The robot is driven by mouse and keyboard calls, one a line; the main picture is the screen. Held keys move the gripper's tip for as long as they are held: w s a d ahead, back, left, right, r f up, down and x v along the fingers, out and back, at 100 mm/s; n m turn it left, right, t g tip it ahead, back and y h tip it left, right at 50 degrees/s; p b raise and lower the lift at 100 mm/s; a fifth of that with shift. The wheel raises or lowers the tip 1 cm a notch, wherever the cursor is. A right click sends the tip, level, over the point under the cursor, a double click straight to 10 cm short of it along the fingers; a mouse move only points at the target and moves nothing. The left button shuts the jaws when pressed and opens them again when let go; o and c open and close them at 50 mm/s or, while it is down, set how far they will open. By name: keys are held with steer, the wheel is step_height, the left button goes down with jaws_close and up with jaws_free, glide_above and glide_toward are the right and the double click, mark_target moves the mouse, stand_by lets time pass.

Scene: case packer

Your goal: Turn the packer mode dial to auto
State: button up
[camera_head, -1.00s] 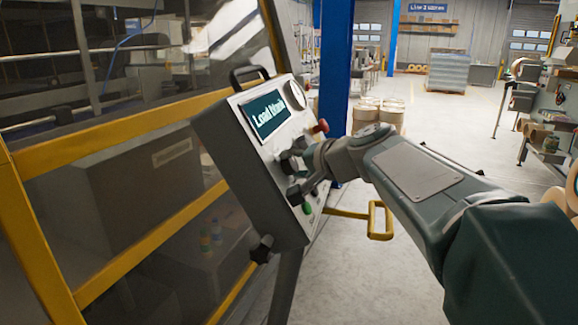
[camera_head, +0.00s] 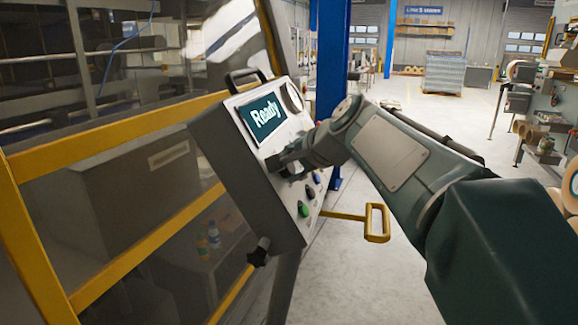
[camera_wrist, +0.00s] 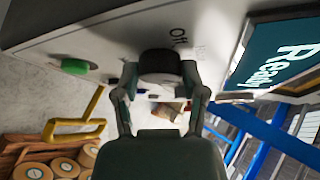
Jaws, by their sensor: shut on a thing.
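The control box (camera_head: 243,190) stands tilted at the left on a post, with a pale panel facing my arm. Its screen (camera_head: 263,117) reads "Ready"; it also shows in the wrist view (camera_wrist: 284,62). The black mode dial (camera_wrist: 160,66) sits on the panel, with a label reading "Off" beside it. My gripper (camera_wrist: 160,80) is shut on the dial, one finger on each side. In the head view my gripper (camera_head: 287,162) covers most of the dial. Which label the dial points to cannot be told.
A yellow handle (camera_head: 376,223) juts out below right. A yellow-framed guard (camera_head: 120,128) stands behind the box.

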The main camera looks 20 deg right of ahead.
steer(key=o, duration=1.2)
steer(key=shift+c, duration=0.2)
steer(key=v, duration=1.1)
steer(key=shift+s+d+r, duration=0.2)
steer(key=shift+s+r, duration=0.05)
